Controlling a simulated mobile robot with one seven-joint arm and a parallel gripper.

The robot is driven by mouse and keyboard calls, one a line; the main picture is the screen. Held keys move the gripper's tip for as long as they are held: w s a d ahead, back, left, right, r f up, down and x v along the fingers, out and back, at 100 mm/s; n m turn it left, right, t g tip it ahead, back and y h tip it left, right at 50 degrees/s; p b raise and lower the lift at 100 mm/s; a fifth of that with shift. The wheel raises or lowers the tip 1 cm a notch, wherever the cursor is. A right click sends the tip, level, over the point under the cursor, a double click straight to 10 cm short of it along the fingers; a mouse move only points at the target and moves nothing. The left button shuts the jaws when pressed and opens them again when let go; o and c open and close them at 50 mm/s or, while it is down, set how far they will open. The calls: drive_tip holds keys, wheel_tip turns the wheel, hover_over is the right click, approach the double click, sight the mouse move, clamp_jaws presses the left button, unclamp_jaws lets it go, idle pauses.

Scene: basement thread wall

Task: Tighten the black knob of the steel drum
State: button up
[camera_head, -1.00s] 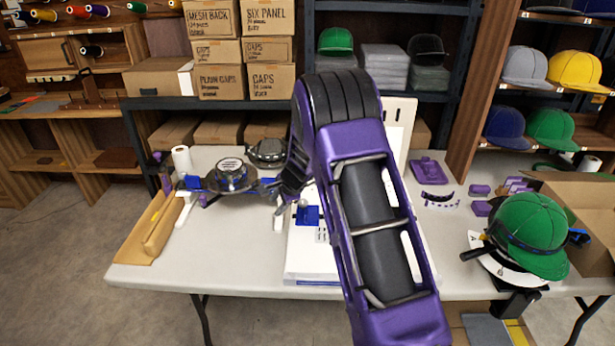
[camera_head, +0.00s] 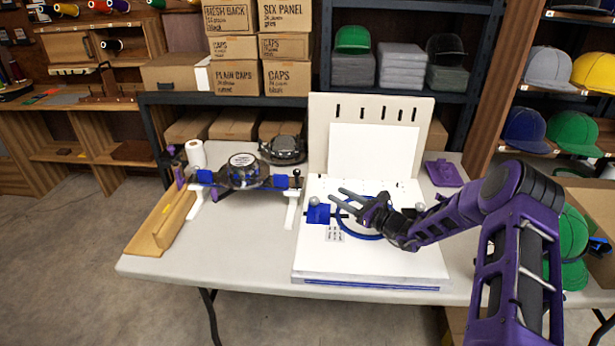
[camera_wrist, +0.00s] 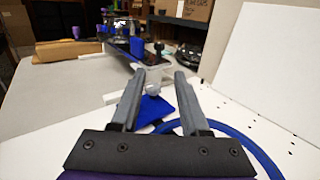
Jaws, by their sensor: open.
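The steel drum (camera_head: 243,170) is a dark, round metal piece with a pale label on top, held on a stand with blue parts and white feet at the table's left. A small black knob (camera_head: 297,173) stands upright at the stand's right end. In the wrist view the black knob (camera_wrist: 158,47) shows beyond my fingertips, roughly in line with the gap between them. My gripper (camera_head: 337,198) is open and empty, above the white board and right of the knob, apart from it. It also shows in the wrist view (camera_wrist: 159,76).
A white board (camera_head: 420,262) with an upright panel (camera_head: 375,105) lies under my gripper. A silver ball (camera_head: 314,201), blue block (camera_head: 318,215) and blue ring (camera_head: 358,238) sit there. A second dark round piece (camera_head: 284,150) stands behind the drum. The front-left tabletop is clear.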

sight(300, 174)
drive_tip(key=b+x, duration=0.1)
drive_tip(key=x, duration=1.4)
drive_tip(key=shift+w+a+b, duration=0.2)
drive_tip(key=shift+a+b, duration=0.15)
drive_tip(key=shift+b, duration=0.05)
clamp_jaws()
